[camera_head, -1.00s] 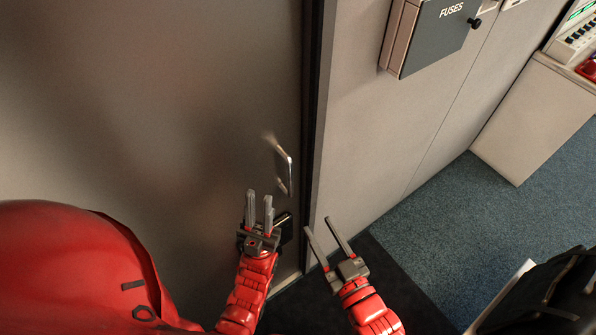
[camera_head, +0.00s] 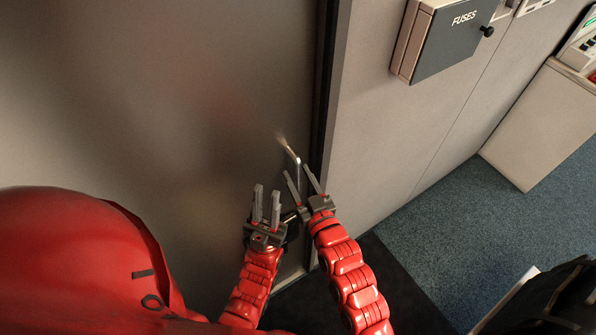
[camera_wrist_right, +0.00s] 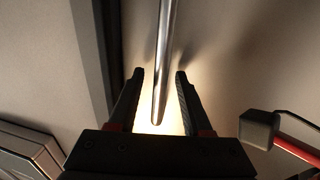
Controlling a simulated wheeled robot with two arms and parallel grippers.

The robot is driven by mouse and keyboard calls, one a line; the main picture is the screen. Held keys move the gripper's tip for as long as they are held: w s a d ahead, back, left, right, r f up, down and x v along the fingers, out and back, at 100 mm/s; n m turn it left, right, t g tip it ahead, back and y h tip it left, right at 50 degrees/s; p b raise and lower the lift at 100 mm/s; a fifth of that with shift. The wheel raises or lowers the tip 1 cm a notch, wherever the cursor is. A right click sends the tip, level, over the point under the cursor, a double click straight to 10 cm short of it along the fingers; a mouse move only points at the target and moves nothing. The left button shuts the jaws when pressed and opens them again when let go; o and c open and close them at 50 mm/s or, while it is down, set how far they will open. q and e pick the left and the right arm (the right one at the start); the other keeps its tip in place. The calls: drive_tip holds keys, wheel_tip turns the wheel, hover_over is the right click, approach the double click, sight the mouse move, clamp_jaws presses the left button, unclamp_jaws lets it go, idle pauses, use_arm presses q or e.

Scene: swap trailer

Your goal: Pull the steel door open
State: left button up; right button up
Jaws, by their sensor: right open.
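The steel door (camera_head: 150,100) fills the left of the head view and looks shut, its edge along a dark vertical gap. Its bar handle (camera_head: 291,157) stands near that edge, its lower part hidden behind my right gripper. My right gripper (camera_head: 302,172) is open at the handle. In the right wrist view the handle bar (camera_wrist_right: 163,55) runs down between the two open fingers (camera_wrist_right: 158,74), with a gap on each side. My left gripper (camera_head: 266,190) is lower and to the left, in front of the door; its two fingers stand apart with nothing between them.
A grey fuse box (camera_head: 446,38) marked FUSES sticks out from the wall right of the door. A pale cabinet (camera_head: 545,125) stands at the right. Blue carpet (camera_head: 455,225) is clear between them; a dark object (camera_head: 560,300) is at the lower right.

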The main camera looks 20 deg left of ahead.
drive_tip(key=shift+w+a, duration=0.1)
drive_tip(key=shift+w, duration=0.05)
clamp_jaws()
drive_tip(key=shift+r, duration=0.1)
idle(1.4)
